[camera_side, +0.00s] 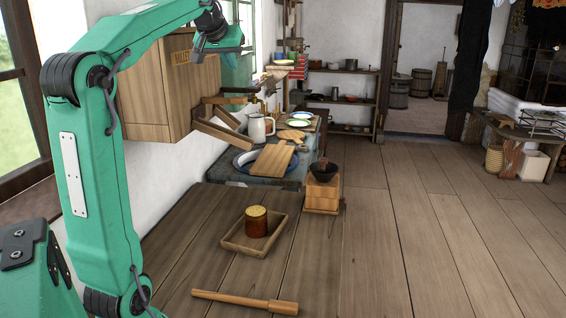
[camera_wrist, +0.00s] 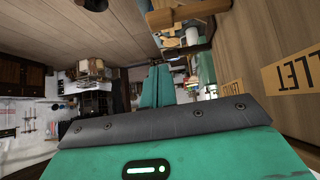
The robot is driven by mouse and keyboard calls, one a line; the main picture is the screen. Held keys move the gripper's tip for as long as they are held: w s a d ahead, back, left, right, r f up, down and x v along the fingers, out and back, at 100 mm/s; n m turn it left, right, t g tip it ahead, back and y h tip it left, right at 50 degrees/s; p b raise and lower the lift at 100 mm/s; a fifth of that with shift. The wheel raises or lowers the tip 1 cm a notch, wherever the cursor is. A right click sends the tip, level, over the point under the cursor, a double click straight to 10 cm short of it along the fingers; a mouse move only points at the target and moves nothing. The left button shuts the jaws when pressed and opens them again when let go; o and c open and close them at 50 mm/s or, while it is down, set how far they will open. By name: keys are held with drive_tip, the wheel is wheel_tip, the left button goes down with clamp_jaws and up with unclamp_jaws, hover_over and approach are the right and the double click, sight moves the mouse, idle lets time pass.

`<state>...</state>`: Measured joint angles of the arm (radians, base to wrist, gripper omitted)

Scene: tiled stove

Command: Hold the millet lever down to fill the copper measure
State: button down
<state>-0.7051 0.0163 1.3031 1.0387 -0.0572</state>
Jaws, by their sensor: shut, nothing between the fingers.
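The millet box (camera_side: 172,85) is a wooden bin on the left wall; its label (camera_wrist: 292,75) shows at the right of the wrist view. Wooden bars (camera_side: 238,92), probably the lever, stick out at its lower right, and wooden parts show at the top of the wrist view (camera_wrist: 185,14). My gripper (camera_side: 235,72) is beside the box, above these bars; its teal fingers (camera_wrist: 159,84) are together and empty. No contact with the bars shows. A reddish-brown cylinder with a yellowish top (camera_side: 256,222), possibly the copper measure, stands upright in a wooden tray (camera_side: 232,246).
A wooden pestle-shaped stick (camera_side: 245,301) lies at the table's front. A dark bowl (camera_side: 323,172) sits on a wooden block.

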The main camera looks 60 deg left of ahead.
hover_over(240, 104)
drive_tip(key=f, duration=0.5)
drive_tip(key=shift+s+a+f, duration=0.15)
drive_tip(key=shift+a+f, duration=0.2)
drive_tip(key=shift+f, duration=1.3)
drive_tip(key=shift+f, duration=0.1)
drive_tip(key=shift+w+d+f, duration=0.15)
drive_tip(key=shift+f, duration=0.9)
drive_tip(key=shift+w+d+f, duration=0.1)
drive_tip(key=shift+f, duration=1)
